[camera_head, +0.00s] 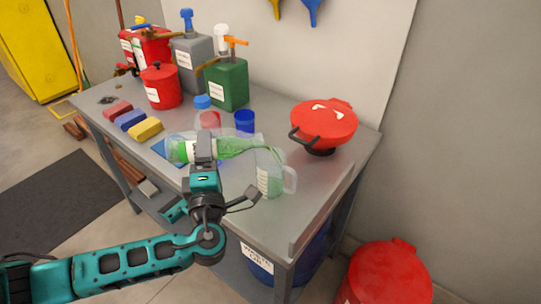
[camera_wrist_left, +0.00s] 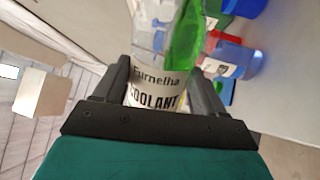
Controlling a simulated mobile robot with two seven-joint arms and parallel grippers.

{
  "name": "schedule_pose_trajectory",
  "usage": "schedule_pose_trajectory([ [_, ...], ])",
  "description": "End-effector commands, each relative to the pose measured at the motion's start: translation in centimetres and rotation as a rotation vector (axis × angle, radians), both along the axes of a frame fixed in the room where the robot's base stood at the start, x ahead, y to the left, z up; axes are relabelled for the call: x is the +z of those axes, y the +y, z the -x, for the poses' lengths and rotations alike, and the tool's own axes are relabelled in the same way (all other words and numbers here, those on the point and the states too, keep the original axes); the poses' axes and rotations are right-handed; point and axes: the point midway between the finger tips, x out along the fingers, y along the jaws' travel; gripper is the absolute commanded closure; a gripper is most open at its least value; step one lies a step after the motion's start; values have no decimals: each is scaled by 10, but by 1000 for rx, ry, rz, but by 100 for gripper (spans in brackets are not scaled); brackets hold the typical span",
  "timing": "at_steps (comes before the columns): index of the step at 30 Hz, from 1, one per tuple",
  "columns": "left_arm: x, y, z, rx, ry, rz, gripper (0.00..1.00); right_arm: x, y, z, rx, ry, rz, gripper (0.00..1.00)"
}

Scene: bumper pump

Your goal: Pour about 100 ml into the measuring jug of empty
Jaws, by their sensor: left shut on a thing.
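My left gripper (camera_head: 204,150) is shut around a clear coolant bottle (camera_head: 180,149) with a white label and green liquid. The bottle is tipped on its side above the table, its mouth pointing right. A green stream appears to curve from the mouth into the clear measuring jug (camera_head: 270,180). The jug stands upright near the table's front right edge, with a little green visible low inside. In the left wrist view, the label (camera_wrist_left: 155,88) reads COOLANT between the two fingers, and green liquid (camera_wrist_left: 186,42) shows beyond it. My right gripper is not in view.
The metal table (camera_head: 330,175) also holds a red lidded pan (camera_head: 323,123), a blue cup (camera_head: 245,121), a green canister (camera_head: 227,85), a grey canister (camera_head: 192,58), a red pot (camera_head: 161,86) and coloured blocks (camera_head: 130,120). A red bin (camera_head: 388,275) stands on the floor at right.

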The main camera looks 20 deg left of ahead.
Motion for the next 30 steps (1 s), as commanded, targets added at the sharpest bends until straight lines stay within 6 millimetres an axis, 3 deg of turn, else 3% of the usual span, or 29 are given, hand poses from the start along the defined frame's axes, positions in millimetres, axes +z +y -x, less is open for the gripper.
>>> schedule_pose_trajectory([
  [30, 2, 13, 6, 10, 17, -33, 73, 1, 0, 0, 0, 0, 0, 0],
])
